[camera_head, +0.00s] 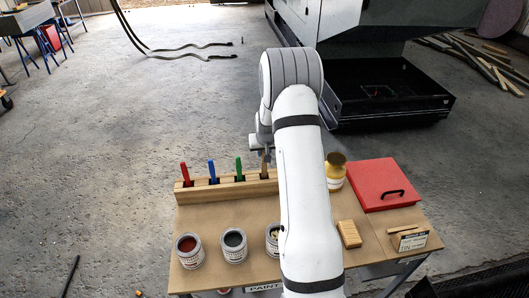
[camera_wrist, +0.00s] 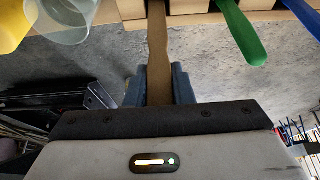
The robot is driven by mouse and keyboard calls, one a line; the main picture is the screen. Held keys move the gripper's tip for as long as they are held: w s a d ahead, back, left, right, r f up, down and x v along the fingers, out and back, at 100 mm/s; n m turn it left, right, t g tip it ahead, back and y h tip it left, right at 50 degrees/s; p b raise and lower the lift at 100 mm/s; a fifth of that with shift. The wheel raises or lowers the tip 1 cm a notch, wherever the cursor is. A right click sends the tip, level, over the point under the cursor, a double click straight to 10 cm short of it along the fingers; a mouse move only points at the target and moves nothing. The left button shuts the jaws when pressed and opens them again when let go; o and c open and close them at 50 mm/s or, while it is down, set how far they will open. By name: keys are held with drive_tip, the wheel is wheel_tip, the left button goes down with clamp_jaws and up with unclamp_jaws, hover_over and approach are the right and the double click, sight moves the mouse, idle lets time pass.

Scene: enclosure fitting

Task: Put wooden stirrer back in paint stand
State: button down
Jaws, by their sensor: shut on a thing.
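The paint stand (camera_head: 225,190) is a long wooden block along the back of the table. A red stirrer (camera_head: 185,173), a blue stirrer (camera_head: 212,171) and a green stirrer (camera_head: 239,168) stand upright in it. The wooden stirrer (camera_head: 264,166) is plain brown and stands at the stand's fourth place, right of the green one. My gripper (camera_head: 264,151) is above it. In the wrist view my gripper (camera_wrist: 158,86) is shut on the wooden stirrer (camera_wrist: 158,45), whose far end reaches the stand. I cannot tell how deep that end sits.
A yellow jar (camera_head: 335,172), a red case (camera_head: 384,185) and a wooden block (camera_head: 349,233) lie to the right.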

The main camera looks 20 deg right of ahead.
drive_tip(key=shift+f, duration=0.6)
drive_tip(key=shift+f, duration=0.15)
drive_tip(key=c, duration=1.3)
unclamp_jaws()
drive_tip(key=shift+o, duration=0.2)
drive_tip(key=b+v, duration=0.3)
drive_tip(key=v, duration=0.9)
drive_tip(key=s+a+r+n, duration=0.2)
drive_tip(key=s+a+r, duration=0.9)
drive_tip(key=s, duration=0.2)
drive_tip(key=s+a+r, duration=0.1)
drive_tip(key=s+a, duration=0.2)
drive_tip(key=s, duration=0.6)
drive_tip(key=s+a+r+n+g+y, duration=0.1)
drive_tip(key=s+a, duration=0.2)
drive_tip(key=s, duration=0.7)
drive_tip(key=shift+r, duration=0.25)
